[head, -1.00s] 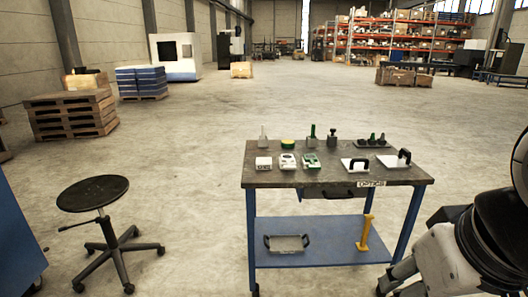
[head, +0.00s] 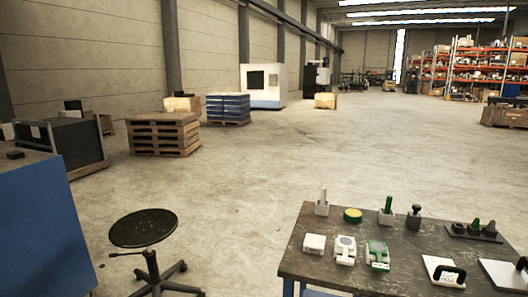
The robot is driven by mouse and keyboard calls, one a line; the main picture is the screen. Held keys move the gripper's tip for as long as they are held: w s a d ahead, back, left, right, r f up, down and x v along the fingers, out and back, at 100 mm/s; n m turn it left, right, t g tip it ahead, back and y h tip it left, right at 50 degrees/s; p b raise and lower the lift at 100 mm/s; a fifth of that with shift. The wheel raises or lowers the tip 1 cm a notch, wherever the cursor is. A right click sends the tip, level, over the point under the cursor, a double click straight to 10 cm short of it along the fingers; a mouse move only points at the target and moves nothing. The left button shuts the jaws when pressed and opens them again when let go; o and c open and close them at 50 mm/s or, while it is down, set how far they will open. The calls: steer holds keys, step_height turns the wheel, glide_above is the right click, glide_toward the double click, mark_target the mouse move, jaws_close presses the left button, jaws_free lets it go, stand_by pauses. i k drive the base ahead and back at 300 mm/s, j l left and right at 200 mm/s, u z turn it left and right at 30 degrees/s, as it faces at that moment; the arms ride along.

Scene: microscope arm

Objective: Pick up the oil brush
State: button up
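I cannot tell for sure which thing is the oil brush. Several upright pieces stand along the back of the workbench (head: 326,262) at the lower right. One is a light grey handle in a pale block (head: 322,204). One is a green handle in a grey block (head: 387,210). One is a dark piece with a rounded top (head: 414,217). A dark tray with several dark upright pieces (head: 473,230) stands further right. Their bristles, if any, are hidden or too small to make out. My gripper is not in view.
A yellow-green round tin (head: 353,215), a white box (head: 314,244), a white device (head: 345,250) and a green-white device (head: 377,255) share the bench with black-handled plates (head: 443,271). A black stool (head: 143,228) and blue cabinet (head: 45,225) stand left. Floor beyond is open.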

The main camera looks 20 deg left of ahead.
mark_target(388, 200)
steer(key=u, duration=4.35)
steer(key=z, duration=3.8)
steer(key=i+z, duration=0.1)
steer(key=z, duration=0.45)
steer(key=i, duration=0.85)
